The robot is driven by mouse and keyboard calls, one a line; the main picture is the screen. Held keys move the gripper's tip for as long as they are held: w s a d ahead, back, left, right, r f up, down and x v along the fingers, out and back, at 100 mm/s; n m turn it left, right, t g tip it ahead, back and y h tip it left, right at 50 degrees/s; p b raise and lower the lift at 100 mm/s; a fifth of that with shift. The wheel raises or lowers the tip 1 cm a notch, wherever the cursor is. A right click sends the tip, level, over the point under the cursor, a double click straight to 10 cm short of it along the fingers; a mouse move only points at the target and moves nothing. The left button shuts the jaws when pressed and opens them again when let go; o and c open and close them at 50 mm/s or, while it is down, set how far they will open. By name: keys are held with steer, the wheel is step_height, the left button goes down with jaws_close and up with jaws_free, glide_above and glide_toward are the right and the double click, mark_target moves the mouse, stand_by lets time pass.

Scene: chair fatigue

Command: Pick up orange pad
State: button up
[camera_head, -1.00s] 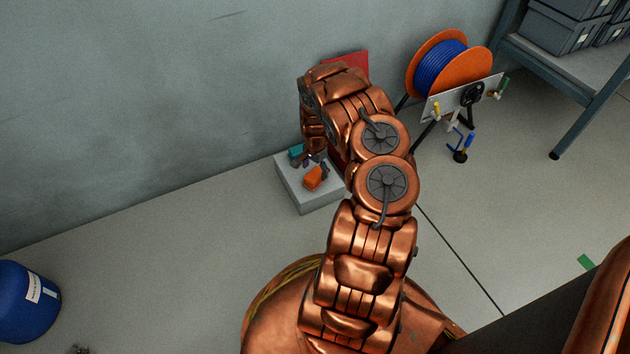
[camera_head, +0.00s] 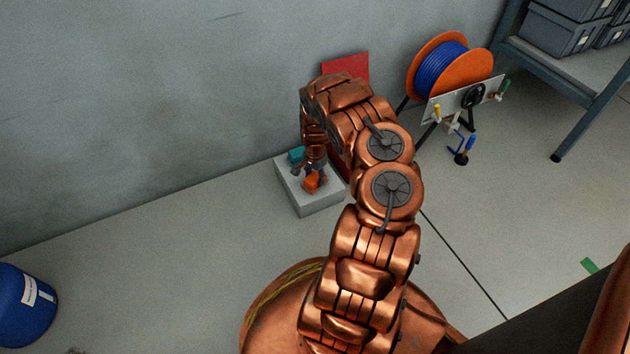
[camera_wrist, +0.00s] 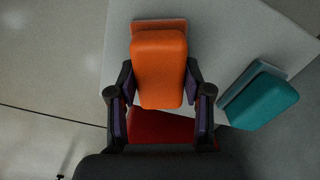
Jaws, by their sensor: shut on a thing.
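The orange pad (camera_wrist: 159,65) is a rounded block with a thin backing plate at its far end in the wrist view. It also shows in the head view (camera_head: 311,183), partly hidden by my gripper. My gripper (camera_wrist: 160,100) is shut on the orange pad, with a finger on each side of it. The pad is over the grey block (camera_head: 308,202); I cannot tell whether it still touches the top. A teal pad (camera_wrist: 262,98) of like shape lies to the right in the wrist view, and it shows behind my gripper in the head view (camera_head: 296,155).
A red panel (camera_head: 347,67) stands by the wall, and red shows below the orange pad in the wrist view (camera_wrist: 155,126). A blue cable reel (camera_head: 441,70) on a stand is to the right. A blue drum (camera_head: 22,308) is at the left. The floor left of the block is clear.

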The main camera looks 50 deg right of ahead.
mark_target(315, 178)
steer(key=c, duration=0.3)
steer(key=shift+r+p, duration=0.35)
steer(key=shift+r, duration=0.15)
steer(key=r, duration=0.1)
steer(key=r+p, duration=0.2)
steer(key=shift+s+a, duration=0.25)
steer(key=shift+s, duration=0.05)
steer(key=shift+s+a+r+p, duration=0.15)
steer(key=shift+s+a+p, duration=0.9)
steer(key=shift+s+a, duration=0.7)
steer(key=shift+s+a+r+p, duration=0.2)
steer(key=shift+s+a+p, duration=0.95)
steer(key=shift+s, duration=1.15)
steer(key=shift+s+a+r+p, duration=0.15)
steer(key=shift+s+a+p, duration=0.75)
steer(key=shift+s+a, duration=0.95)
steer(key=shift+s+d, duration=0.2)
steer(key=shift+w, duration=0.1)
